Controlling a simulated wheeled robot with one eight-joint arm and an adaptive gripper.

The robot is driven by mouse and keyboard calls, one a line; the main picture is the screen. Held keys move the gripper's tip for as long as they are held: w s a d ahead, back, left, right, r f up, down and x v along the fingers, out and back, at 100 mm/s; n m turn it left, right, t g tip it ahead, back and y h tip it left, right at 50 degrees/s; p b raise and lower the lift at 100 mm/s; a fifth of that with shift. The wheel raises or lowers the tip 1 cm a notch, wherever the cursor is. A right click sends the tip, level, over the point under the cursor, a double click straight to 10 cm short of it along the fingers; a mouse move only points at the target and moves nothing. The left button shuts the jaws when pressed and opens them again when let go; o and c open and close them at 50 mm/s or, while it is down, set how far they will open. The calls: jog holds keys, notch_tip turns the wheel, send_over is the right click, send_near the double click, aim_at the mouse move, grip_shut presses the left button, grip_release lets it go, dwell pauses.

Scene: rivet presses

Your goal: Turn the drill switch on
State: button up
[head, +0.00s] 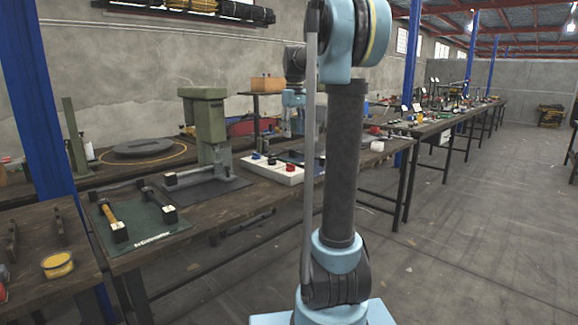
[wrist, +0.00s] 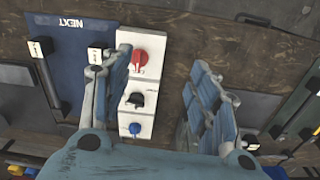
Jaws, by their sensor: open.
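A white switch box (wrist: 154,62) carries a red knob (wrist: 139,58), a black knob (wrist: 135,99) and a blue knob (wrist: 133,128) in a row. The box also shows in the head view (head: 266,173), on the workbench beside a green drill press (head: 208,120). I cannot tell from the pictures which knob belongs to the drill. My gripper (wrist: 168,65) is open and empty over the box. In the wrist view its left finger overlaps the box's left edge and its right finger is over the bench to the right. My arm partly hides this area in the head view.
A blue mat (wrist: 72,40) marked NEXT lies left of the box in the wrist view. A green mat (head: 142,238) with hammers lies on the workbench (head: 255,195). A blue post (head: 45,110) stands at left. Open floor (head: 455,240) lies at right.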

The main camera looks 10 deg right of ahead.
jog(key=r+n, duration=0.1)
send_over(289, 164)
jog(key=f, duration=1.7)
jog(key=shift+d+f, duration=0.1)
jog(key=shift+d, duration=0.2)
jog(key=shift+c, duration=0.2)
jog(key=c, duration=1.1)
jog(key=shift+o, duration=0.2)
jog(key=shift+a, duration=0.25)
jog(key=shift+d, duration=0.15)
